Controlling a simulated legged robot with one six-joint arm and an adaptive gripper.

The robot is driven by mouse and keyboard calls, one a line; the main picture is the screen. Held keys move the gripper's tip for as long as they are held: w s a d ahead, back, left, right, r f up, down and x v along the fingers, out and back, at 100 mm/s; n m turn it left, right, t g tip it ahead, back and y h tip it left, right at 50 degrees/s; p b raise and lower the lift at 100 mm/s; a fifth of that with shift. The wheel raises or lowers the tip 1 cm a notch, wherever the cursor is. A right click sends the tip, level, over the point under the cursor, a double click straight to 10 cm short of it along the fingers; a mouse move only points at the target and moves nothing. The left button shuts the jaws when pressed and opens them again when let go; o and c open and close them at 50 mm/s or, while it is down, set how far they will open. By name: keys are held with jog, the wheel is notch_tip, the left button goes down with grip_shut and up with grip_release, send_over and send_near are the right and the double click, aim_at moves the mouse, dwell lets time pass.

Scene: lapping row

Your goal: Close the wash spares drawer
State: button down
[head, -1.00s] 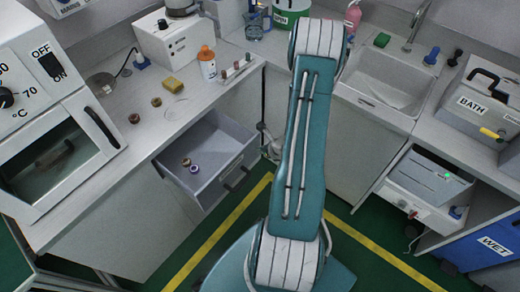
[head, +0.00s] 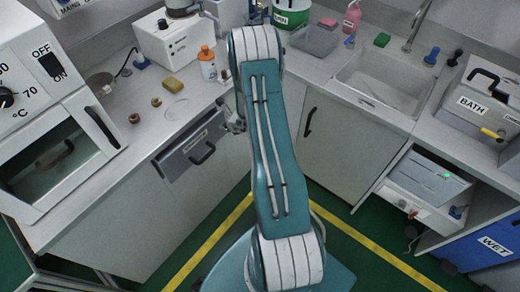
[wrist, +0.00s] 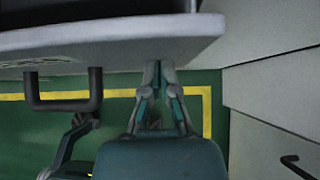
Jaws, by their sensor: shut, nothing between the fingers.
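The wash spares drawer (head: 180,162) is in the counter's left run in the head view. Its grey front with a label and black handle (head: 203,155) now sits close to the cabinet face, and its inside is hidden. I cannot tell whether it is fully flush. The handle also shows in the wrist view (wrist: 65,104), left of my gripper. My gripper (head: 235,124) is at the drawer front's right end. In the wrist view my gripper (wrist: 156,75) has its fingers together and empty, with the tips at a pale panel edge; contact is unclear.
The floor in front is clear.

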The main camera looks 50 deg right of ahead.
aim_at(219, 120)
jog(key=w, duration=0.3)
jog(key=shift+w+a, duration=0.15)
jog(key=shift+w, duration=0.4)
jog(key=shift+r, duration=0.15)
